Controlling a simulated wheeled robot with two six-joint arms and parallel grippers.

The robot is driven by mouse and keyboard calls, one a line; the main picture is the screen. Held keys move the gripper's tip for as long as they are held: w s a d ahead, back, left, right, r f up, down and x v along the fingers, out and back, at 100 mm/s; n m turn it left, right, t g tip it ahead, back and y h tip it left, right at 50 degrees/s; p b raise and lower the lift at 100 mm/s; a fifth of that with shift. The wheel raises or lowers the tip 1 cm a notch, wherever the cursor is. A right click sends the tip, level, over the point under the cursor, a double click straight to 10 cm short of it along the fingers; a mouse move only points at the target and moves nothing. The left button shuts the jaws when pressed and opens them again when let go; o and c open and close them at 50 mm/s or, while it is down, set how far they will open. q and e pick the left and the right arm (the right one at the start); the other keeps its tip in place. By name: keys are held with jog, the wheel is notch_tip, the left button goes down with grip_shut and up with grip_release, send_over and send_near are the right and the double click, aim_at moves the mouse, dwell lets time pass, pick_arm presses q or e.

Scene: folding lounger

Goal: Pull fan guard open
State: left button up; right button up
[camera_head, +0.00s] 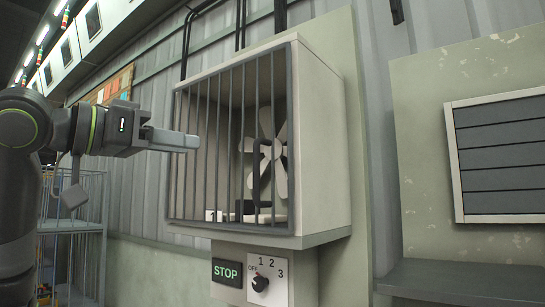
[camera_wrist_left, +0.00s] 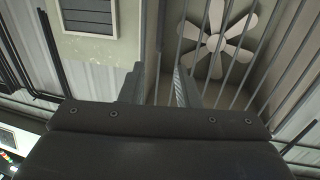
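The fan guard (camera_head: 214,145) is a grey frame with upright bars across the front of a pale wall box, and it looks closed. A white-bladed fan (camera_head: 279,180) sits behind it. The fan (camera_wrist_left: 236,42) and several guard bars (camera_wrist_left: 288,45) also show in the left wrist view. A dark bent bar (camera_head: 256,170) stands near the fan; I cannot tell whether it belongs to the guard. My left gripper (camera_head: 194,141) points right, in front of the guard's left part. In the left wrist view its fingers (camera_wrist_left: 158,88) are apart, with no clear grip on anything. My right gripper is out of view.
A STOP sign (camera_head: 227,272) and a rotary dial (camera_head: 261,284) are below the box. A louvred panel (camera_head: 500,155) is on the wall at right, above a grey ledge (camera_head: 460,281). A blue wire cage (camera_head: 75,235) stands at lower left.

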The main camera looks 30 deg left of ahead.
aim_at(252, 151)
pick_arm(q)
jog(key=p+x, duration=0.6)
jog(key=x, duration=1)
jog(key=shift+s, duration=0.1)
grip_shut()
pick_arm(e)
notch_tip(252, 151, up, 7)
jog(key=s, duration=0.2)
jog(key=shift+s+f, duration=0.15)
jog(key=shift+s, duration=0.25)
